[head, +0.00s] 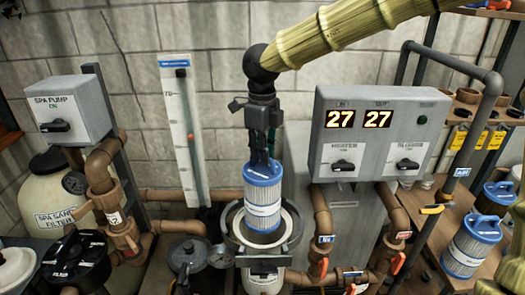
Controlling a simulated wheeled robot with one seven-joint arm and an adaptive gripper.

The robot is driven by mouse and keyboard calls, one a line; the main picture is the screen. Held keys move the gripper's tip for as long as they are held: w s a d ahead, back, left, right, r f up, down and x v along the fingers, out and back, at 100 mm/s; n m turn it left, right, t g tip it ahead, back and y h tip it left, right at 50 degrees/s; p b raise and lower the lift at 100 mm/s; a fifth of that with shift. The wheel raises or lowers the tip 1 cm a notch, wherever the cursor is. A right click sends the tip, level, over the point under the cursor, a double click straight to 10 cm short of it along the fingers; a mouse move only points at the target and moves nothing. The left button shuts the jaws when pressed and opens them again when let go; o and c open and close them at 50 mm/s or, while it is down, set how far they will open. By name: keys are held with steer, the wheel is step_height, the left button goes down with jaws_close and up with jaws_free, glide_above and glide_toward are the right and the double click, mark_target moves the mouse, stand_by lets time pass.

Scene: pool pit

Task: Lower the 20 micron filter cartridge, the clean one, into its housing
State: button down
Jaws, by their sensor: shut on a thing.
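My gripper (262,160) points down and is shut on the top of a filter cartridge (263,205) with blue end caps and a white pleated body. The cartridge hangs upright over the open round housing (232,238), which has a pale rim and a grey collar. The cartridge's lower end shows inside the outline of the housing's mouth. I cannot tell whether it is above the rim or slightly inside. Its micron marking is too small to read.
Two similar blue-capped cartridges, a nearer one (468,250) and a farther one (497,194), stand on the bench at right. Brown pipes with valves flank the housing. A grey control box (370,135) reading 27 and 27 is behind right. A pot with a gauge (186,256) stands close left.

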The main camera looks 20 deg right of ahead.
steer(key=shift+f+b, duration=2.75)
steer(key=shift+f, duration=9.25)
steer(key=shift+f+b, duration=0.35)
steer(key=shift+f, duration=0.95)
